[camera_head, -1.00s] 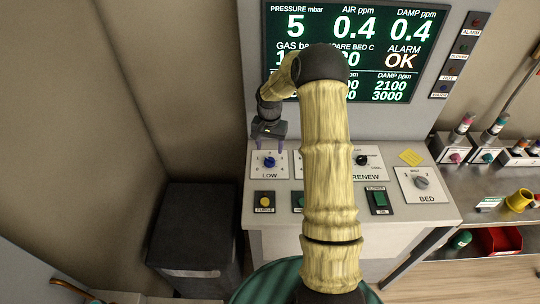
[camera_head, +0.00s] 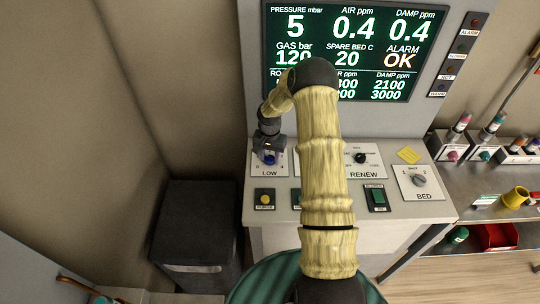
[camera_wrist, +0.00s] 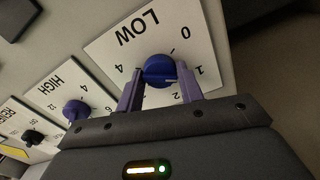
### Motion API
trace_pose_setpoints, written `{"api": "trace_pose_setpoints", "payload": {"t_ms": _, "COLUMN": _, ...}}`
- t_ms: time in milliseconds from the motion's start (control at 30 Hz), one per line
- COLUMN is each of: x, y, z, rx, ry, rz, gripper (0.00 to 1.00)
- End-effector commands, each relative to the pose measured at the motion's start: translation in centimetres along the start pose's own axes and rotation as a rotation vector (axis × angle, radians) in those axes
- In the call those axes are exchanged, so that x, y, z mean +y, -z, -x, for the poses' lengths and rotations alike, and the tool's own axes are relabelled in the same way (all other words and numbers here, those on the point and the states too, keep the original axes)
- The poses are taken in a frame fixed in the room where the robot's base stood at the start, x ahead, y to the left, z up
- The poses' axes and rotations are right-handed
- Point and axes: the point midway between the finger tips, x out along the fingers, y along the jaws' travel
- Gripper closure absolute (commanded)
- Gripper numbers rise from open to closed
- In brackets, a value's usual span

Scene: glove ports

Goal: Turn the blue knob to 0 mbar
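The blue knob (camera_wrist: 160,70) sits on the white LOW plate (camera_wrist: 120,45), whose scale shows 0, 1 and 4. In the head view my gripper (camera_head: 268,150) is over the LOW plate (camera_head: 270,172) and hides part of the knob. The screen (camera_head: 400,45) reads pressure 5 mbar.
The HIGH plate's bluish knob (camera_wrist: 75,109) is beside the LOW one, with a black knob (camera_wrist: 33,137) beyond. The RENEW knob (camera_head: 360,157), BED knob (camera_head: 418,180) and green switch (camera_head: 377,197) are to the right. A dark bin (camera_head: 197,235) stands lower left.

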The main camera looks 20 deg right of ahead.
Motion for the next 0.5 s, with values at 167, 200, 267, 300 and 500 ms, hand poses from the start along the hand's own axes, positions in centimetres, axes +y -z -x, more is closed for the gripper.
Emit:
{"api": "trace_pose_setpoints", "payload": {"t_ms": 167, "x": -0.06, "y": 0.04, "z": 0.04, "rx": 0.001, "ry": 0.001, "rz": 0.002, "gripper": 0.86}}
{"api": "trace_pose_setpoints", "payload": {"t_ms": 200, "x": -0.06, "y": 0.04, "z": 0.03, "rx": 0.001, "ry": 0.002, "rz": 0.005, "gripper": 0.86}}
{"api": "trace_pose_setpoints", "payload": {"t_ms": 267, "x": -0.06, "y": 0.04, "z": 0.02, "rx": 0.002, "ry": 0.002, "rz": 0.011, "gripper": 0.86}}
{"api": "trace_pose_setpoints", "payload": {"t_ms": 300, "x": -0.07, "y": 0.05, "z": 0.02, "rx": 0.002, "ry": 0.002, "rz": 0.016, "gripper": 0.86}}
{"api": "trace_pose_setpoints", "payload": {"t_ms": 500, "x": -0.08, "y": 0.06, "z": -0.04, "rx": 0.002, "ry": 0.002, "rz": 0.077, "gripper": 0.86}}
